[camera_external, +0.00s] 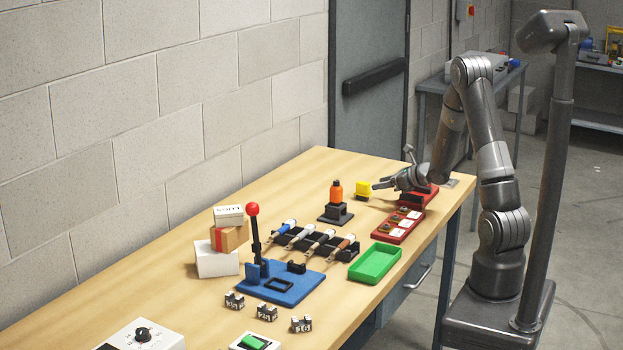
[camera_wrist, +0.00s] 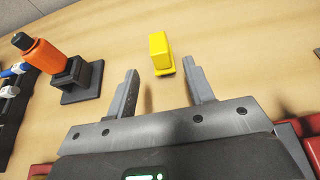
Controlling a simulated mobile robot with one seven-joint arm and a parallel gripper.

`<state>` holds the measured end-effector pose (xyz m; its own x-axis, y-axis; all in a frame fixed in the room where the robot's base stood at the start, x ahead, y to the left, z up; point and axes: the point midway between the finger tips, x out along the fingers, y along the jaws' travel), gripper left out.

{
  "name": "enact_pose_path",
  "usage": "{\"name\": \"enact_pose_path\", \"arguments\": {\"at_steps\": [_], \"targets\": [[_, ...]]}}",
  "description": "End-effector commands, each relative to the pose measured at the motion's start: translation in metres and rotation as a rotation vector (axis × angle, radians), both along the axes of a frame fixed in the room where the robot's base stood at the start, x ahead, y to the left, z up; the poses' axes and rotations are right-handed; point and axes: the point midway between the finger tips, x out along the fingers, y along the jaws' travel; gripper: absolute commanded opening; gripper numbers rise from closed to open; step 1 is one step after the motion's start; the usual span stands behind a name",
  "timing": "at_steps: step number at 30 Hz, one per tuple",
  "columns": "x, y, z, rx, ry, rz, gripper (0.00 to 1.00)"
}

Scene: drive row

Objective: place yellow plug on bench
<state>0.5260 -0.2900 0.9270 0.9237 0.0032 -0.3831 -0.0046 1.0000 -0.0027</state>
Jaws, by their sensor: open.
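The yellow plug (camera_external: 362,190) stands on the wooden bench (camera_external: 190,300), right of the orange bottle-like piece on its black stand. In the wrist view the yellow plug (camera_wrist: 160,54) sits on the bench surface just beyond my fingertips, a little left of the right finger. My gripper (camera_external: 385,184) is low over the bench. Its two fingers (camera_wrist: 162,82) are spread apart with nothing between them. A small gap shows between the plug and the fingers.
The orange piece (camera_external: 336,192) on its black stand is close left of the plug. A red tray (camera_external: 395,228) and a green tray (camera_external: 375,263) lie nearer the front edge. A blue lever press (camera_external: 280,281) and stacked boxes (camera_external: 217,264) stand further left. Bench behind the plug is clear.

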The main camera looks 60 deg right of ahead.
Motion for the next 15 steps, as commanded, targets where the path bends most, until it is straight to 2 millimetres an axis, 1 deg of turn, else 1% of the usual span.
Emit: {"name": "enact_pose_path", "arguments": {"at_steps": [9,15], "targets": [[0.042,-0.001,-0.019,0.004,0.001,-0.005,0.48],[0.056,0.000,-0.023,0.004,0.000,-0.004,0.48]]}}
